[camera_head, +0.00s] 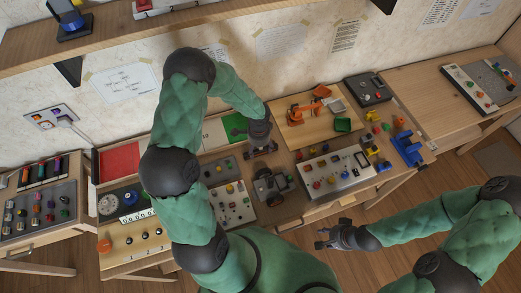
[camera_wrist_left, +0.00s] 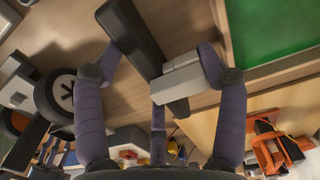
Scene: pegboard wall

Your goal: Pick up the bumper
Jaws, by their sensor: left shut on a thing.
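The bumper (camera_wrist_left: 130,32), a dark grey bar with a lighter grey block on it, lies between the fingers of my left gripper in the left wrist view. My left gripper (camera_head: 261,152) is shut on it, over the wooden table in the head view. There the bumper is small and mostly hidden by the gripper. A dark toy vehicle (camera_head: 270,186) stands just below the gripper in the head view. One of its wheels (camera_wrist_left: 60,95) shows at left in the left wrist view. My right gripper (camera_head: 324,238) looks open and empty, in front of the table edge.
A panel of knobs and buttons (camera_head: 338,176) lies right of the vehicle. Another button panel (camera_head: 232,208) lies to its left. A shelf (camera_head: 120,32) runs above the table.

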